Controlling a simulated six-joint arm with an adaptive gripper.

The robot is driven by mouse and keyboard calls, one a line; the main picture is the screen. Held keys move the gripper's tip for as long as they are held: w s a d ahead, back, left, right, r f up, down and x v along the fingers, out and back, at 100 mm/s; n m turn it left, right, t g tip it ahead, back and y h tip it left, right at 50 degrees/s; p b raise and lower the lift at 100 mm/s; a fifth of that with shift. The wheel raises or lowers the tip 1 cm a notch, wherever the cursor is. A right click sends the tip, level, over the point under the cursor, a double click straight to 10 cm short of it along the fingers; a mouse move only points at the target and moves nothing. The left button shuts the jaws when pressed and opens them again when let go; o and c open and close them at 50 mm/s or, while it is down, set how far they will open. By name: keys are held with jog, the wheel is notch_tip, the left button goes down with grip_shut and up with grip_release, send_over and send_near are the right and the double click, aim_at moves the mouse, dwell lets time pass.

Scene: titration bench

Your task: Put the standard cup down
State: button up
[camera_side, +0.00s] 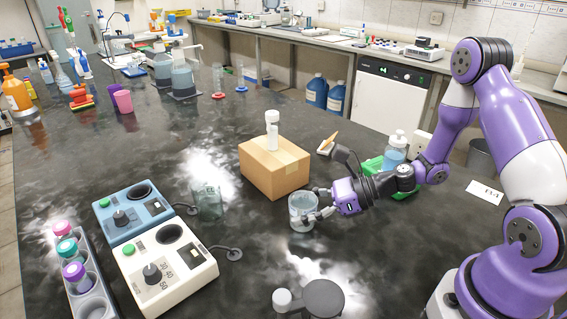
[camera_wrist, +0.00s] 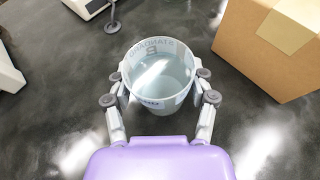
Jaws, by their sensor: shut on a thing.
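The standard cup (camera_side: 301,211) is a clear beaker-like cup with pale liquid in it. It is upright at the centre of the side view, in front of the cardboard box. In the wrist view the cup (camera_wrist: 160,75) shows printed lettering on its wall that reads STANDARD. My gripper (camera_side: 312,205) comes from the right with its fingers on both sides of the cup. In the wrist view my gripper (camera_wrist: 158,92) is shut on it. I cannot tell whether the cup's base touches the black bench top (camera_side: 250,280).
A cardboard box (camera_side: 275,170) bears a white-capped vial (camera_side: 272,130). An empty glass beaker (camera_side: 208,203) stands left of the cup. Blue (camera_side: 132,215) and white (camera_side: 165,270) devices stand further left. A dark round stand (camera_side: 322,299) is in front. Bare bench surrounds the cup's front.

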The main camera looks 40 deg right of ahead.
notch_tip(320, 180, up, 15)
jog(key=w+d+f+m+t+h, duration=0.1)
jog(key=w+d+m+t+h, duration=0.2)
jog(key=d, duration=0.5)
jog(key=w+d+f+m+t+h, duration=0.1)
jog(key=w+d+m+h, duration=0.25)
jog(key=d, duration=0.45)
jog(key=w+d+r+m+h, duration=0.15)
jog(key=d+m+h, duration=0.65)
jog(key=d, duration=1.4)
jog(key=shift+n+g+h, duration=0.25)
jog(key=shift+n+g, duration=0.15)
jog(key=shift+n, duration=0.05)
notch_tip(320, 180, down, 14)
jog(key=shift+s+a+f, duration=0.1)
jog(key=shift+s+a, duration=0.05)
jog(key=shift+f, duration=0.3)
jog(key=shift+f, duration=0.1)
jog(key=o, duration=1.3)
